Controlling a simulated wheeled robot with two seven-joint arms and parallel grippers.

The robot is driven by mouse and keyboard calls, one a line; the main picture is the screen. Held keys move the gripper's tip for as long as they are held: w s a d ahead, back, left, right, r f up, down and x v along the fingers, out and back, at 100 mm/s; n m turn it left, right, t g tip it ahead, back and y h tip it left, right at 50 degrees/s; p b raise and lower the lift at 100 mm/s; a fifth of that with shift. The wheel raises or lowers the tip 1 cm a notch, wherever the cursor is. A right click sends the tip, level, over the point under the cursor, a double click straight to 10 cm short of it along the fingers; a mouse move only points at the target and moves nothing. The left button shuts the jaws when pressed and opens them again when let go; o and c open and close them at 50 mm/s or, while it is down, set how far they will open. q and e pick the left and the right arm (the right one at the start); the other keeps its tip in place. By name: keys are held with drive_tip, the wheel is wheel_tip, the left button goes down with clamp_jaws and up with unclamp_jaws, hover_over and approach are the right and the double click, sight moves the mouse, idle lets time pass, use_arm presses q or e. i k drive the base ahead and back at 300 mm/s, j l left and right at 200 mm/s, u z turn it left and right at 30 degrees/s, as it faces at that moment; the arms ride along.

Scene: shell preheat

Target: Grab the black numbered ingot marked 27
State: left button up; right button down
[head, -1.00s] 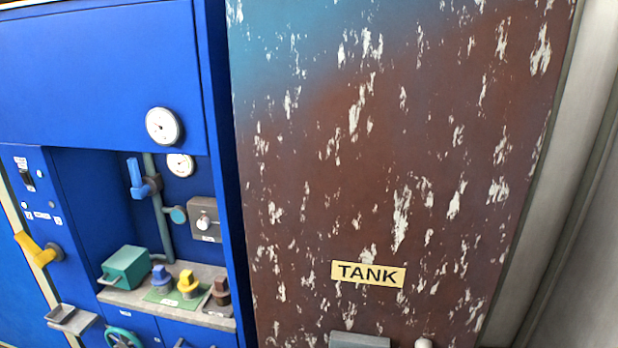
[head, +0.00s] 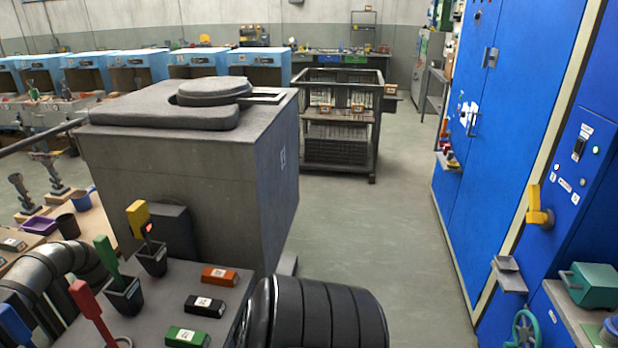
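A black ingot (head: 205,305) with a white label lies on a grey tabletop at the bottom left of the head view. The number on its label is too small to read. An orange-red ingot (head: 220,276) lies just behind it, and a green ingot (head: 187,337) lies in front of it, partly near the lower edge. Each has a white label. Neither of my grippers shows in the head view.
Black cups with coloured handles (head: 124,295) stand left of the ingots. A large grey furnace block (head: 180,190) rises behind them. A ribbed black cylinder (head: 320,315) is to their right. Open floor (head: 400,240) lies between a wheeled rack (head: 340,130) and blue cabinets (head: 500,130).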

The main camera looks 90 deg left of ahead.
sight(196, 304)
drive_tip(key=u, duration=3.5)
drive_tip(key=i+l, duration=0.1)
drive_tip(key=l, duration=0.5)
drive_tip(key=k+z, duration=0.05)
